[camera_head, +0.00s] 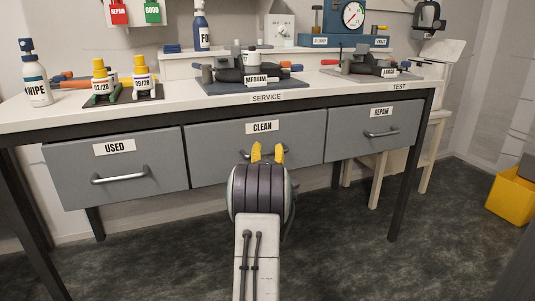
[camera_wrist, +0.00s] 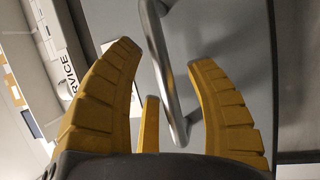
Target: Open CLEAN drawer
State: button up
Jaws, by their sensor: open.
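The CLEAN drawer (camera_head: 215,150) is the grey middle drawer under the bench, with a white CLEAN label (camera_head: 262,127). Its front looks flush and closed. My gripper (camera_head: 267,152) is in front of it, with yellow fingers just below the label, covering most of the handle in the head view. In the wrist view the drawer face (camera_wrist: 232,35) fills the right side. The metal handle (camera_wrist: 162,70) runs between the spread fingers of my gripper (camera_wrist: 165,55). The fingers are open; I cannot tell whether either touches the bar.
The USED drawer (camera_head: 70,175) is at left and the REPAIR drawer (camera_head: 355,145) at right. The benchtop (camera_head: 180,114) holds bottles, vials and tools. A yellow bin (camera_head: 512,196) stands on the floor at far right. The floor in front looks clear.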

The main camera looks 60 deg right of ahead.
jog(key=shift+c, duration=0.4)
grip_shut()
jog(key=shift+s, duration=0.1)
